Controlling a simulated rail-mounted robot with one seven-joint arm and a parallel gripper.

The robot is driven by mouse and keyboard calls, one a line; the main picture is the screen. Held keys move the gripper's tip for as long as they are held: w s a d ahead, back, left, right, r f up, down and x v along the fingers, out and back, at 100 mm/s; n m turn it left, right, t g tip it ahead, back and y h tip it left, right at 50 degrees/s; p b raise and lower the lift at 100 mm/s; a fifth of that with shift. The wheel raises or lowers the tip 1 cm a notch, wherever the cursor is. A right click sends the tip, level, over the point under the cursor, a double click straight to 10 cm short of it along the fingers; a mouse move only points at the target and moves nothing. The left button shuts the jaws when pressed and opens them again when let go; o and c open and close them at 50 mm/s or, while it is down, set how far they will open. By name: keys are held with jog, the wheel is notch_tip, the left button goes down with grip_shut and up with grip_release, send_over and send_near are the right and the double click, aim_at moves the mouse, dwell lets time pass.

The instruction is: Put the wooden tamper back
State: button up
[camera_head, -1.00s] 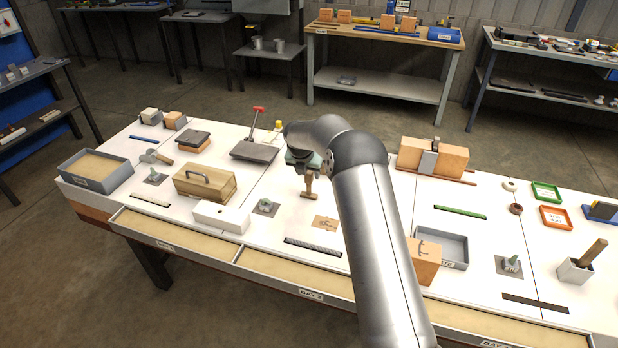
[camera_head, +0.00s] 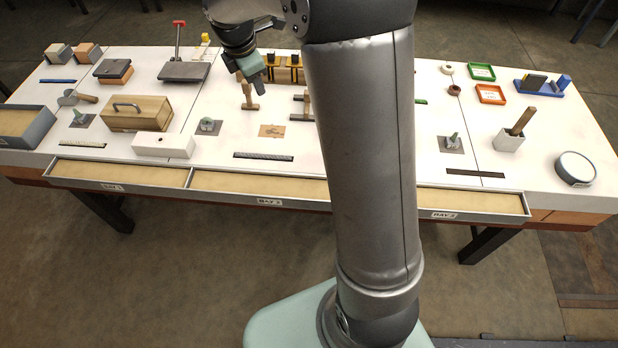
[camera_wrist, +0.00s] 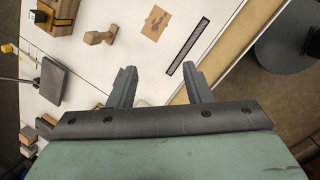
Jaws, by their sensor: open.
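The wooden tamper (camera_head: 249,101), a light brown handle on a small foot block, stands on the white bench near its middle. It also shows in the wrist view (camera_wrist: 97,37), at the upper left and outside my fingers. My gripper (camera_head: 256,86) is above the bench, and in the head view its fingers overlap the tamper's handle. In the wrist view my gripper (camera_wrist: 160,70) has its two dark fingers spread, with nothing between them. A brown card (camera_head: 271,131) with a drawn mark lies on the bench in front of the tamper.
A wooden box with a handle (camera_head: 138,113), a white block (camera_head: 163,145) and a grey plate with a red-topped lever (camera_head: 184,71) stand to the left. A dark slotted strip (camera_head: 263,156) lies near the front tray edge. My arm hides part of the bench's right half.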

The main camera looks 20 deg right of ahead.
jog(key=s+f+m+g+y, duration=0.2)
jog(key=s+m, duration=1.7)
jog(key=s, duration=1.3)
jog(key=shift+d, duration=0.4)
